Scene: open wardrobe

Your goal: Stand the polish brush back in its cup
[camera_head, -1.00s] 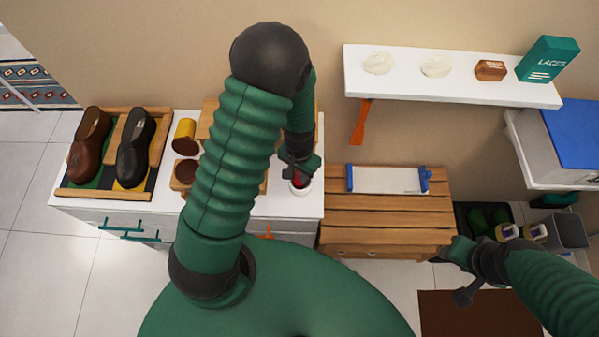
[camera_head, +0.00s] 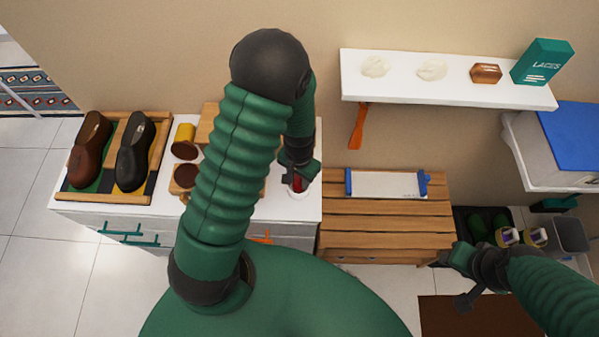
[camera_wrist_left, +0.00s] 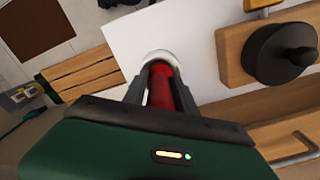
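The polish brush (camera_head: 299,184) shows as a red piece at the end of my left arm. In the left wrist view its red handle (camera_wrist_left: 161,86) fills the gap between the fingers of my left gripper (camera_wrist_left: 160,97), which is shut on it. The white cup (camera_head: 300,193) stands at the right front of the white cabinet top. Its pale rim (camera_wrist_left: 158,55) shows around the brush's far end, so the brush appears to be in the cup's mouth. The bristles and cup bottom are hidden. My right gripper (camera_head: 447,257) is beside the bench; its fingers are unclear.
A wall shelf (camera_head: 405,90) and hanging orange shoehorn (camera_head: 357,127) are above.

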